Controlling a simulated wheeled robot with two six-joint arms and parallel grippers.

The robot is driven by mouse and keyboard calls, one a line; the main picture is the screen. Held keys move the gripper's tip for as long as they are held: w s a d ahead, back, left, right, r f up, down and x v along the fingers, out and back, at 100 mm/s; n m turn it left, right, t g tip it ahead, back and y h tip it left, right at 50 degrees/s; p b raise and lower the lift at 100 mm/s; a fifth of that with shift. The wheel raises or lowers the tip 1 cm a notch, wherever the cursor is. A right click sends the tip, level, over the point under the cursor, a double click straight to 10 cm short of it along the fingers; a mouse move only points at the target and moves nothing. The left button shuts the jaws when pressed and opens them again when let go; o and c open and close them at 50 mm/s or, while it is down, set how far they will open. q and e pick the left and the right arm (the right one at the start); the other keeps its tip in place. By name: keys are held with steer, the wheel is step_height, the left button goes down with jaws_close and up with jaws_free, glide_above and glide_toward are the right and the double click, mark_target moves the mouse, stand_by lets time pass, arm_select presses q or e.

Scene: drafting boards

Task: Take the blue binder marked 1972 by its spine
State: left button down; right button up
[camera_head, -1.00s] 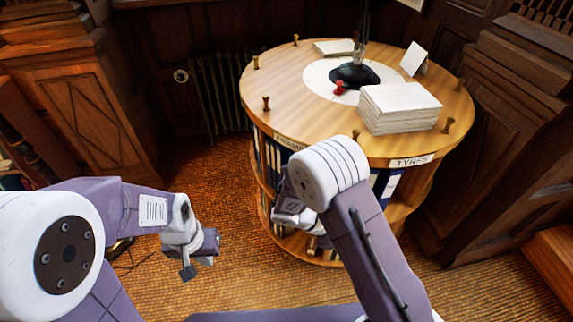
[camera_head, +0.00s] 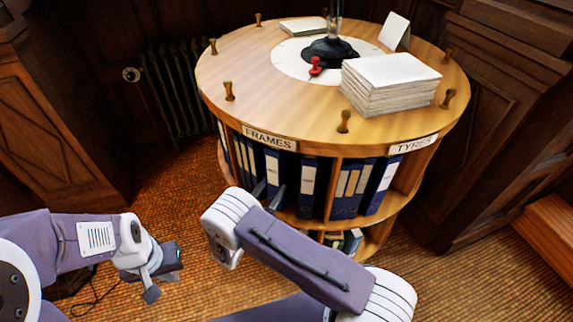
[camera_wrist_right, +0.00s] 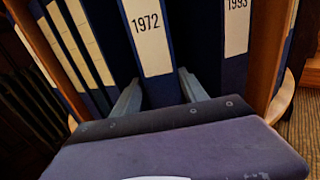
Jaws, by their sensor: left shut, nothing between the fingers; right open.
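The blue binder marked 1972 (camera_wrist_right: 145,40) stands upright in the shelf, its white label facing out in the right wrist view. In the head view it shows among the binders under the FRAMES sign (camera_head: 272,165). My right gripper (camera_wrist_right: 158,92) is open, with one finger on each side of the lower part of this binder's spine; I cannot tell whether they touch it. In the head view its fingers (camera_head: 269,190) show at the shelf front, with my right arm hiding the rest. My left gripper (camera_head: 158,276) is shut and empty, low over the floor at left.
A blue binder marked 1993 (camera_wrist_right: 235,40) stands to the right of 1972, before a wooden divider (camera_wrist_right: 268,50). Several narrower-labelled binders (camera_wrist_right: 75,40) stand to the left. The round table top (camera_head: 270,95) above holds a paper stack (camera_head: 385,88) and small knobs.

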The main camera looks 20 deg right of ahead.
mark_target(288, 163)
steer(key=x, duration=0.4)
steer(key=shift+d, duration=0.15)
steer(key=shift+c, duration=1.2)
jaws_close()
steer(key=shift+r, duration=0.1)
